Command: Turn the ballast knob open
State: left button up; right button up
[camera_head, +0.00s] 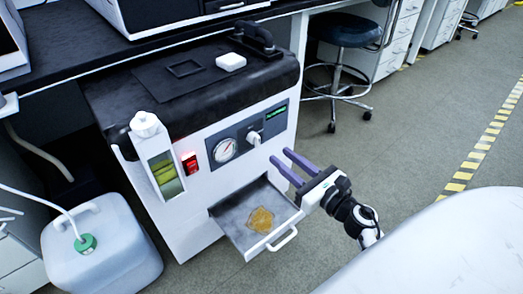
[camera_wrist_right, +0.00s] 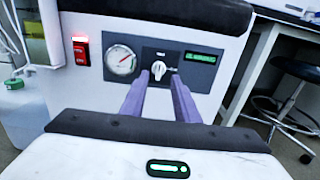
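The ballast knob appears to be the white knob (camera_head: 253,138) on the dark control panel of the pump unit. In the right wrist view the knob (camera_wrist_right: 159,70) has an upright lever, with small marks beside it that I cannot read. My right gripper (camera_head: 279,156) is open and empty, its two purple fingers pointing at the panel. In the wrist view the fingers (camera_wrist_right: 158,84) lie left and right below the knob, apparently short of it. My left gripper is not in view.
A round gauge (camera_head: 224,150), a red lit switch (camera_head: 190,161) and a green display (camera_head: 276,113) surround the knob. An open drawer (camera_head: 236,218) with an amber stain juts out below. A white jug (camera_head: 105,250) stands left.

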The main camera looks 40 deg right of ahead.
aim_at(259, 138)
jog(key=w, duration=1)
jog(key=shift+a, duration=0.4)
jog(key=shift+c, duration=0.4)
jog(key=c, duration=0.6)
